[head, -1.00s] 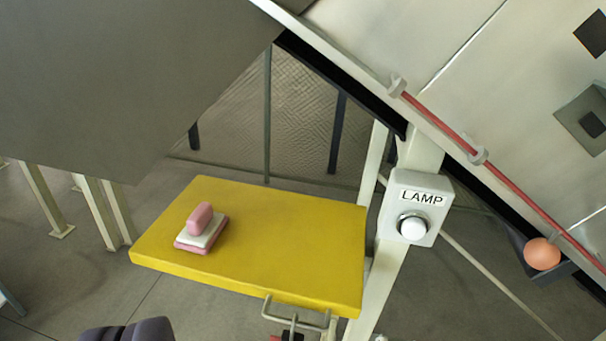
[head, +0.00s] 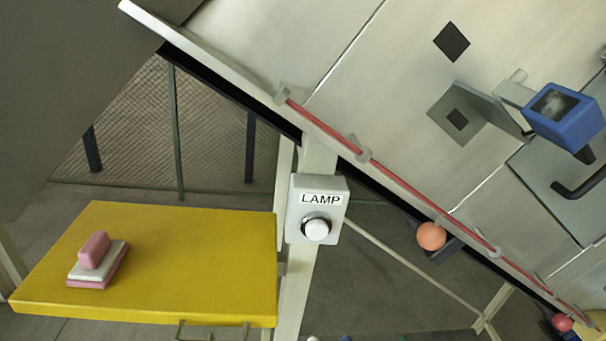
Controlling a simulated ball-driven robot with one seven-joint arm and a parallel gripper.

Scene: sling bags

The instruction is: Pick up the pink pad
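The pink pad (head: 95,250) lies on the left part of a yellow shelf (head: 190,255) in the head view. It has a pink base, a white layer above it and a raised pink grip on top. Nothing touches it except the shelf. My gripper does not show in the head view now, so its opening cannot be seen.
A post beside the shelf's right end carries a LAMP box (head: 318,209) with a white round button. A slanted pale panel with a red rod (head: 390,180) and an orange ball (head: 431,236) fills the upper right. A blue-framed device (head: 563,112) sits at right.

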